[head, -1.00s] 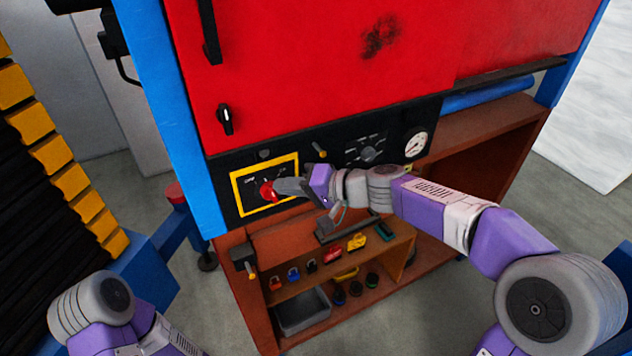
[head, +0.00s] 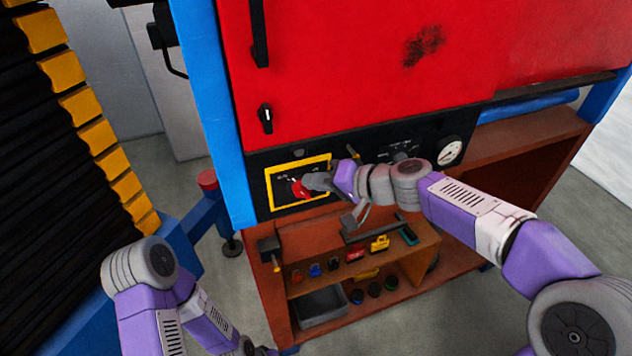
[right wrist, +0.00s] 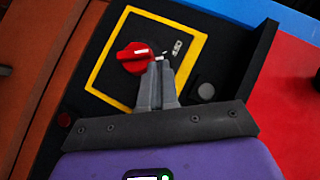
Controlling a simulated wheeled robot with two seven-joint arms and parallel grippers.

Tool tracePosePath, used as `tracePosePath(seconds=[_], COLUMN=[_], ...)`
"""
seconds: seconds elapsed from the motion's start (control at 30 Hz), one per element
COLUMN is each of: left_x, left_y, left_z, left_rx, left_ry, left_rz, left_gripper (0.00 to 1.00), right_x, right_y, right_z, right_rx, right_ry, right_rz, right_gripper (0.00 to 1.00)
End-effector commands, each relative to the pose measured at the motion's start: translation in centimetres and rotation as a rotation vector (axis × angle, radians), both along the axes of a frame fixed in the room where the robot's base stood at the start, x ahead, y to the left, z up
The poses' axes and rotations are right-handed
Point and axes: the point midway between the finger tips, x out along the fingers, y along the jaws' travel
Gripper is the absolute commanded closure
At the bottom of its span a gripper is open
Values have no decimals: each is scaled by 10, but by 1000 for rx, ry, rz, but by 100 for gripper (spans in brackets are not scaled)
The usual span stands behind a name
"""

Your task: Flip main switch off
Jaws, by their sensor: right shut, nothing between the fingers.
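The main switch is a red rotary knob (head: 301,188) inside a yellow-framed square (head: 270,192) on the black panel. In the right wrist view the red knob (right wrist: 135,57) has a white mark on its side toward the fingers. My right gripper (head: 312,182) is shut and empty. In the right wrist view its fingertips (right wrist: 158,62) are at the edge of the knob, touching or very close; I cannot tell which. The fingers hide part of the panel's lettering. My left arm (head: 150,285) is at the lower left of the head view; its gripper is not visible.
A gauge (head: 449,151) and a second dial sit on the panel to the right. A red cabinet door (head: 350,70) is above. Below, a brown shelf (head: 330,277) holds several padlocks and a grey bin (head: 320,306). A blue post (head: 218,110) stands left of the panel.

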Motion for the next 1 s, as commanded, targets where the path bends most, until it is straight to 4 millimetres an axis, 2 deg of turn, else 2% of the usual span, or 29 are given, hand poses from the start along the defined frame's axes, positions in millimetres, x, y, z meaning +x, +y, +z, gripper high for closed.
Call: tracePosePath(seconds=[0.37, 0.53, 0.7, 1.0], left_x=[0, 0, 0, 0], left_y=[0, 0, 0, 0], left_z=[2, 6, 17, 10], left_rx=[0, 0, 0, 0], left_ry=[0, 0, 0, 0], left_rz=[0, 0, 0, 0], left_gripper=[57, 57, 57, 57], right_x=[0, 3, 10, -24], right_y=[0, -8, -34, -87], right_z=[4, 11, 30, 51], right_rx=[1, 2, 1, 0], right_ry=[0, -1, -1, -2], right_rz=[0, -2, 0, 0], right_gripper=[100, 100, 100, 100])
